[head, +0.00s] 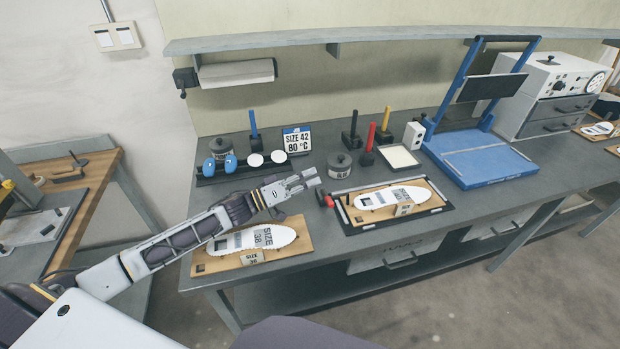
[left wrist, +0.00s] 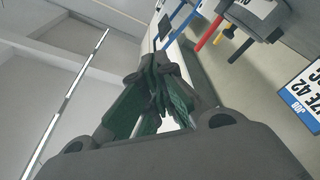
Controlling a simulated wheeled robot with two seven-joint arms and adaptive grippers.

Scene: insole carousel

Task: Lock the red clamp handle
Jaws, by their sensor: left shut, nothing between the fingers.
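A small red handle (head: 328,201), which looks like the clamp handle, sits at the left edge of a black frame (head: 390,224). The frame holds a wooden board with a white size-marked insole (head: 394,197). Whether the clamp is locked is too small to tell. My left gripper (head: 314,177) is shut and empty, a little behind and left of the red handle, apart from it in the picture. In the left wrist view its green-padded fingers (left wrist: 163,82) are together; the clamp handle does not show there. My right gripper is not in view.
A second insole board (head: 205,267) lies under my left arm. Upright blue (head: 253,124), red (head: 370,137) and yellow (head: 386,119) handles, a dark pot (head: 339,164) and a "SIZE 42 80 °C" sign (head: 297,140) stand behind. A blue press (head: 478,158) stands right.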

